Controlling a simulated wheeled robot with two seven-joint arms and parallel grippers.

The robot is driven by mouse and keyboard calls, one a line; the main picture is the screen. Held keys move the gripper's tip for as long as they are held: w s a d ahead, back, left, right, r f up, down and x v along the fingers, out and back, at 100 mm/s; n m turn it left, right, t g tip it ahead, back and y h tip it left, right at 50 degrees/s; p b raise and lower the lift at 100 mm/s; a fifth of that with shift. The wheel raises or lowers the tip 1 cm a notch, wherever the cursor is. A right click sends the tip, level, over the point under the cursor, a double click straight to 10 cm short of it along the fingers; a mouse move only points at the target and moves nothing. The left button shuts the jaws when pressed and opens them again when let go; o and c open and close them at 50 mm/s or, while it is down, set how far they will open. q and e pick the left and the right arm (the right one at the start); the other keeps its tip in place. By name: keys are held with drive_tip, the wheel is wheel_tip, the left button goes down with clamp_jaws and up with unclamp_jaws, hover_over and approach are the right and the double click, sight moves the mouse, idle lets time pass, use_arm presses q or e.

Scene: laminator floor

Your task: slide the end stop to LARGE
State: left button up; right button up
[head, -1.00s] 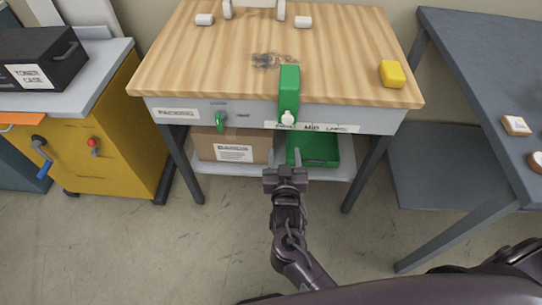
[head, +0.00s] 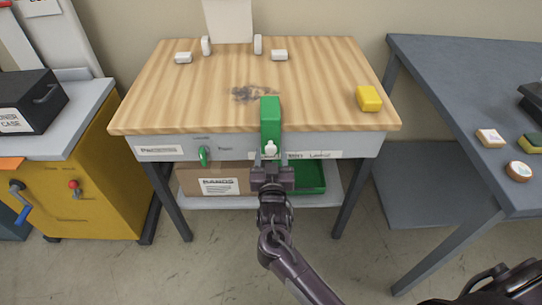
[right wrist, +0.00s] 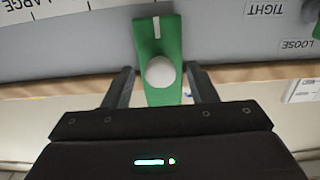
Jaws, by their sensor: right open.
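The end stop (head: 270,113) is a green block standing over the front edge of the wooden-topped table, with a white knob (head: 270,149) on its front. A scale strip (head: 319,155) runs along the table front, with the LARGE mark at its right end; the stop is left of that mark. My right gripper (head: 272,174) is just below the knob. In the right wrist view, the open fingers (right wrist: 161,84) stand on either side of the green stop (right wrist: 158,42) and knob (right wrist: 160,71), with gaps visible. LARGE appears at the left there. My left gripper is not in view.
A green turn handle (head: 203,156) sits left of the stop on the table front. A green tray (head: 312,178) and a cardboard box (head: 215,181) are on the shelf below. A yellow block (head: 369,98) lies on the tabletop. A grey table (head: 455,110) stands at the right.

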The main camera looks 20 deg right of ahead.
drive_tip(key=shift+c, duration=0.4)
clamp_jaws()
drive_tip(key=shift+d, duration=0.1)
drive_tip(key=shift+s+d+p, duration=0.15)
drive_tip(key=shift+d+p, duration=0.15)
drive_tip(key=shift+d, duration=0.05)
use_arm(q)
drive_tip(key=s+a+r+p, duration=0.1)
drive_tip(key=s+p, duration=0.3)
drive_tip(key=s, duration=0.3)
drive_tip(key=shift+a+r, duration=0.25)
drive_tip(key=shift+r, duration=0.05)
use_arm(e)
drive_tip(key=s+d, duration=0.4)
drive_tip(key=d, duration=1.1)
drive_tip(key=shift+s, duration=0.15)
